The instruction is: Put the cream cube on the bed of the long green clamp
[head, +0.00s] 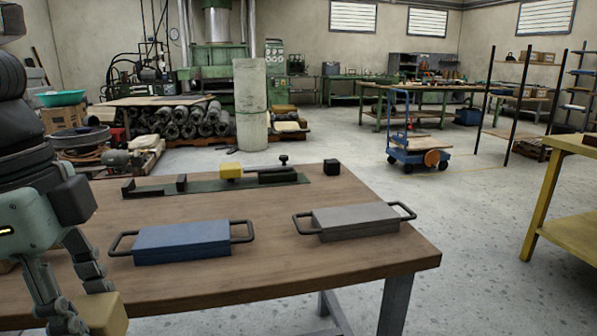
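The long green clamp (215,187) lies along the far side of the wooden table. My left gripper (84,306) is low at the left, by the table's near edge. Its fingers are at the cream cube (105,315), which appears held between them and overlaps the table edge. The cube's lower end meets the picture's bottom. My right gripper is out of view.
A blue block with two handles (182,242) and a grey one (356,221) lie on the table (270,275) in front of the clamp. A small black cube (332,167) stands at the clamp's right end. Wood is bare between the blocks.

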